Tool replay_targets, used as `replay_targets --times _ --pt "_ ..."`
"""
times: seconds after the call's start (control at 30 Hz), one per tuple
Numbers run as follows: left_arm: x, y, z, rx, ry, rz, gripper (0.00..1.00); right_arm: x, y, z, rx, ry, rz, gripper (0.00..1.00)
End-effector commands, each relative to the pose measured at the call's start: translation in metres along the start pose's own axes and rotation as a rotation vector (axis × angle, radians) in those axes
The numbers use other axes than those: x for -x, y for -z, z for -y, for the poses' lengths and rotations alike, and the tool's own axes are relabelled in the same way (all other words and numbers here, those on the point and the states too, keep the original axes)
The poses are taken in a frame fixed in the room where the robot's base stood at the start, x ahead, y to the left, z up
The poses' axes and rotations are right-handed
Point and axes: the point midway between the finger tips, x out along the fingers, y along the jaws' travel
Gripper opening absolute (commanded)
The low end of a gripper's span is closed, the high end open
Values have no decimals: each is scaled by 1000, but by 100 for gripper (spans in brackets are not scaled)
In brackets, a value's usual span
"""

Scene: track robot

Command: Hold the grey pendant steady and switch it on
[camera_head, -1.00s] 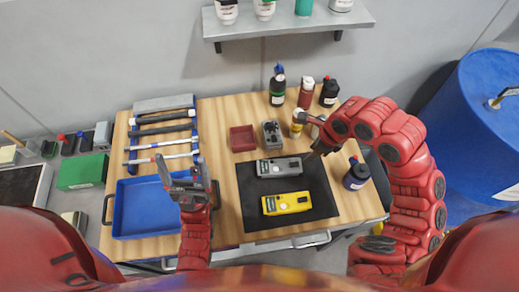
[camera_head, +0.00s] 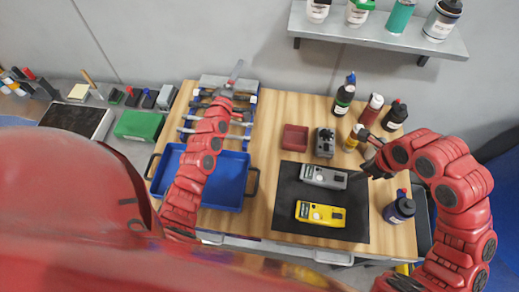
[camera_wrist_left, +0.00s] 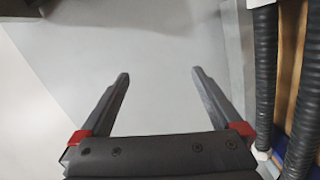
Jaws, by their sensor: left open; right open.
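The grey pendant (camera_head: 323,176) lies flat on a black mat (camera_head: 290,197) on the wooden table, above a yellow pendant (camera_head: 320,213) in the head view. Its switch is too small to read. My right gripper (camera_head: 369,152) is open and empty, just right of the grey pendant and apart from it. My left gripper (camera_head: 236,76) is far from the pendant, at the back left of the table by the tool rack. In the left wrist view its fingers (camera_wrist_left: 160,76) are open, with nothing between them but pale grey background.
A blue tray (camera_head: 247,190) and a rack of long-handled tools (camera_head: 187,129) are at left. A red bin (camera_head: 295,138) and a grey box (camera_head: 325,142) stand behind the mat. Several bottles (camera_head: 344,95) are at the back right, with a dark bottle (camera_head: 400,207) right of the mat.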

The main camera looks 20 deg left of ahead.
Motion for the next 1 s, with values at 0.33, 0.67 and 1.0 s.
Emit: replay_targets --times 0.33,0.67,1.0 --pt "11 -81 17 609 487 483 100 0 0 0 0 0 0 50" --pt "149 -145 45 1008 1062 887 100 0 0 0 0 0 0 50" --pt "216 -154 30 1122 1273 1085 100 0 0 0 0 0 0 50"
